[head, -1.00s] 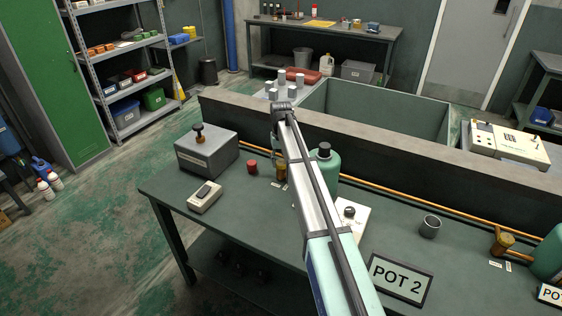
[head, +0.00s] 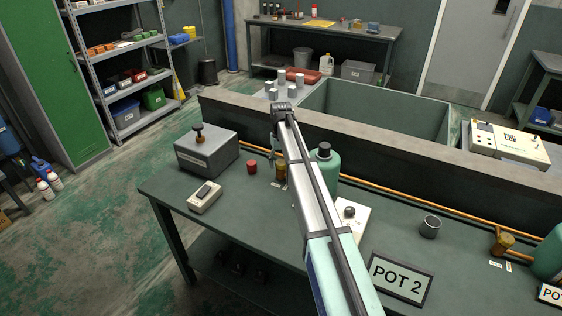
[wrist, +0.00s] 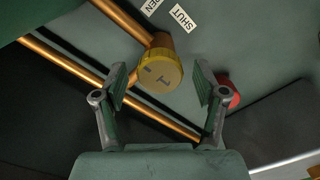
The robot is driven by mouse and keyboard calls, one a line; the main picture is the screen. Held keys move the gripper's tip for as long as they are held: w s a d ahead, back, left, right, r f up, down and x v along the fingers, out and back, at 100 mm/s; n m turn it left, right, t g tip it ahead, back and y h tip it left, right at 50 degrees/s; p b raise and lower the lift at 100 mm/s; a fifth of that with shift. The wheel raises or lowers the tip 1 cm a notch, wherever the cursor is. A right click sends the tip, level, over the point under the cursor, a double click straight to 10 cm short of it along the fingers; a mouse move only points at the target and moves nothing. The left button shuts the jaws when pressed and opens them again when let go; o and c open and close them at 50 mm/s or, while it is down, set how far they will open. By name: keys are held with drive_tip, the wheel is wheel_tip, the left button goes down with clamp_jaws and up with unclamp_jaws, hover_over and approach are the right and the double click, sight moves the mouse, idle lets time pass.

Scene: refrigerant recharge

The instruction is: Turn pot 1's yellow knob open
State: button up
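The yellow knob (wrist: 161,72) marked 1 sits on a brass pipe in the wrist view, between my open fingers. My gripper (wrist: 160,82) shows a gap on both sides of the knob and holds nothing. The SHUT card (wrist: 183,18) lies by the knob, and an OPEN card (wrist: 151,4) beside it is partly cut off. In the head view the knob (head: 281,172) stands on the bench left of my arm, and a bit of a finger shows beside it; most of my gripper is hidden.
A red cap (head: 252,167) is left of the knob, and shows close to my right finger in the wrist view (wrist: 231,92). A teal cylinder (head: 326,168), a grey box (head: 205,153) and the POT 2 sign (head: 400,281) also occupy the bench (head: 240,213).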

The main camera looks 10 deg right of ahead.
sight(281, 162)
drive_tip(key=shift+r, duration=0.1)
wheel_tip(281, 162, up, 12)
idle(0.6)
